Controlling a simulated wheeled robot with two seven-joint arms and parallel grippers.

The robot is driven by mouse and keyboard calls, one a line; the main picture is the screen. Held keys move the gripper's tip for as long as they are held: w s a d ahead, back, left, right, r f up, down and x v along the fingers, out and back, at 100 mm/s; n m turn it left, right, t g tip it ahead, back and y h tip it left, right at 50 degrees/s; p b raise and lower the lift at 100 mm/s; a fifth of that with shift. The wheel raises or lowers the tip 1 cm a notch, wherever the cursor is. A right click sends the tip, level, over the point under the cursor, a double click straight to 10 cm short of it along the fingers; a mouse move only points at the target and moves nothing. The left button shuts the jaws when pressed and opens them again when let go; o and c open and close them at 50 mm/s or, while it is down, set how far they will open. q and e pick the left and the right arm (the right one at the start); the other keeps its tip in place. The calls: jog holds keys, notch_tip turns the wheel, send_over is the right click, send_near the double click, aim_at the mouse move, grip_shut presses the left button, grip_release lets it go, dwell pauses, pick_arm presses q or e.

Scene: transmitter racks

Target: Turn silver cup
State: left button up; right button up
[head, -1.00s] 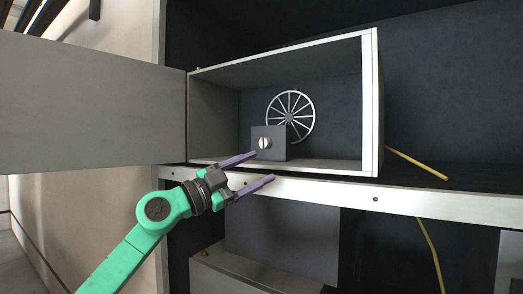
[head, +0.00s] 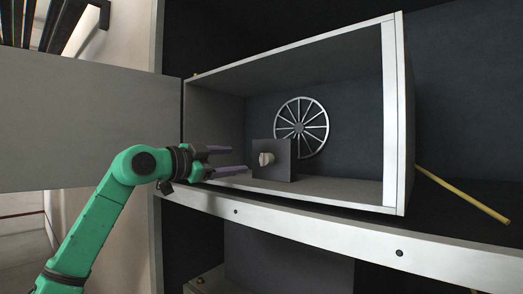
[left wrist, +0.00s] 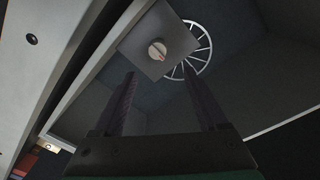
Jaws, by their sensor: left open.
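The silver cup (head: 266,159) is a small round knob-like piece on the front of a dark grey block (head: 284,172) inside the open box. It also shows in the left wrist view (left wrist: 157,51), with a ridge across its face and a small reddish mark. My left gripper (head: 238,160) is open, with its purple fingers pointing right toward the cup from the box's left side. The fingers are apart from the cup, with nothing between them. My right gripper is in neither view.
A spoked wheel (head: 302,128) stands behind the block. The box's right wall (head: 397,120) and the rail (head: 300,226) below bound the space. The open door panel (head: 85,125) is at the left. A yellow rod (head: 462,194) lies at the right.

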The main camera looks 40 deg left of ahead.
aim_at(261, 159)
pick_arm(q)
jog(key=w+p, duration=0.1)
jog(key=w, duration=0.1)
jog(key=w+r+p, duration=0.1)
jog(key=w+p, duration=0.1)
jog(key=w, duration=0.1)
jog(key=shift+d+r, duration=0.1)
jog(key=shift+d, duration=0.1)
jog(key=w+p, duration=0.1)
jog(key=w, duration=0.2)
jog(key=w+f+p, duration=0.1)
jog(key=w+p, duration=0.1)
jog(key=w, duration=0.1)
jog(key=shift+w+d+f, duration=0.1)
jog(key=shift+w+f, duration=0.1)
jog(key=shift+w, duration=0.1)
jog(key=shift+w+f, duration=0.1)
jog(key=shift+s, duration=0.45)
jog(key=shift+c, duration=1.2)
jog(key=c, duration=0.5)
grip_shut()
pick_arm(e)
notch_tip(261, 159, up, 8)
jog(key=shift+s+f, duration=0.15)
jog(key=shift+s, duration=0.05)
